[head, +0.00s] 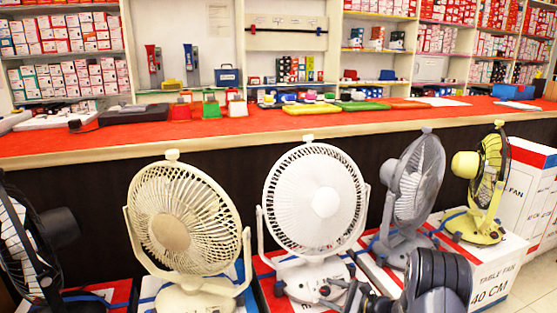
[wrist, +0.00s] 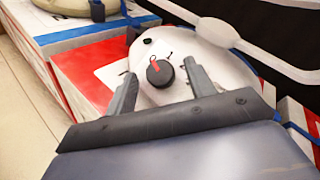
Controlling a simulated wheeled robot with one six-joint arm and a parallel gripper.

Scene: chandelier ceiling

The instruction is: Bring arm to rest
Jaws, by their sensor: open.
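My gripper (head: 338,291) is low at the front of the head view, beside the base of the white table fan (head: 312,200). In the wrist view my gripper (wrist: 160,70) is open. Its two dark fingers are spread, with a round black knob (wrist: 160,74) with a red mark showing between them. The knob is on the white fan's base (wrist: 215,68). I see nothing held, and I cannot tell whether a finger touches the base. My dark arm reaches in from the lower right of the head view.
A cream fan (head: 170,229) stands left of the white fan; a grey fan (head: 415,185) and a yellow fan (head: 490,175) stand right. A black fan (head: 25,245) is at far left. They stand on boxes before a red-topped counter (head: 240,131). Pale floor shows in the wrist view (wrist: 22,105).

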